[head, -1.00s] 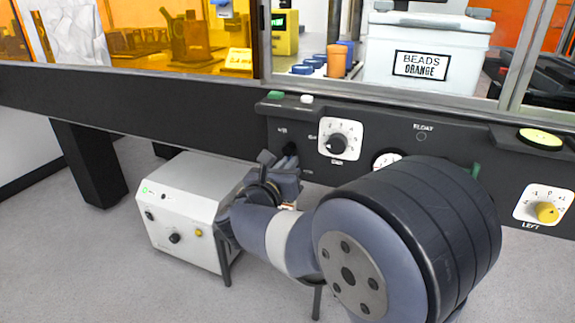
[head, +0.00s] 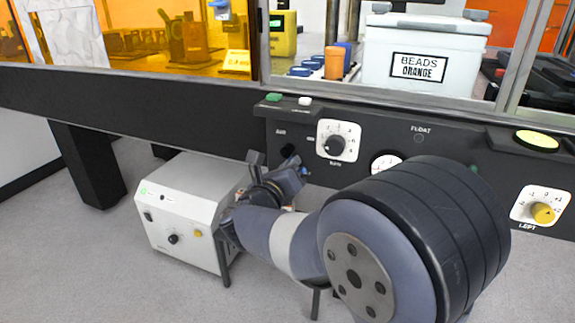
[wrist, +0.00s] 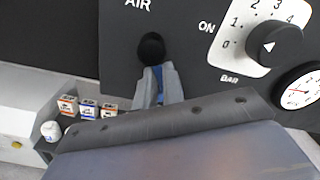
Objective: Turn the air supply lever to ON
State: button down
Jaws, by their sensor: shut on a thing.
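The air supply lever (wrist: 151,47) shows in the wrist view as a black rounded knob under the AIR label on the dark panel. The ON mark (wrist: 207,27) is to its right. My gripper (wrist: 158,78) reaches up from below with its grey fingers at the knob's lower side, shut on the lever. The fingers hide its lower part, so its exact angle is unclear. In the head view, my gripper (head: 273,162) is at the panel's left part, just below the black lever (head: 287,150).
A pressure dial (head: 338,141) and a round gauge (head: 386,163) are right of the lever. A white box unit (head: 185,210) stands on the floor below left. Small boxes (wrist: 88,108) lie left of my gripper in the wrist view. My arm covers the panel's lower middle.

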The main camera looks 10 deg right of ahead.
jog(key=n+p, duration=0.1)
jog(key=n, duration=0.1)
jog(key=r+n+p, duration=0.1)
jog(key=n, duration=0.1)
jog(key=d+n+p, duration=0.1)
jog(key=n, duration=0.1)
jog(key=shift+s+r, duration=0.25)
jog(key=shift+s, duration=0.05)
jog(key=n+p, duration=0.1)
jog(key=n, duration=0.1)
jog(key=r+n+p, duration=0.1)
jog(key=n+p, duration=0.1)
jog(key=n, duration=0.1)
jog(key=shift+s, duration=0.1)
jog(key=shift+n, duration=0.4)
jog(key=c, duration=1.5)
grip_release()
jog(key=p+v, duration=0.1)
jog(key=v, duration=0.9)
jog(key=shift+s+a+p, duration=0.2)
jog(key=shift+s+p, duration=0.15)
jog(key=shift+p, duration=0.05)
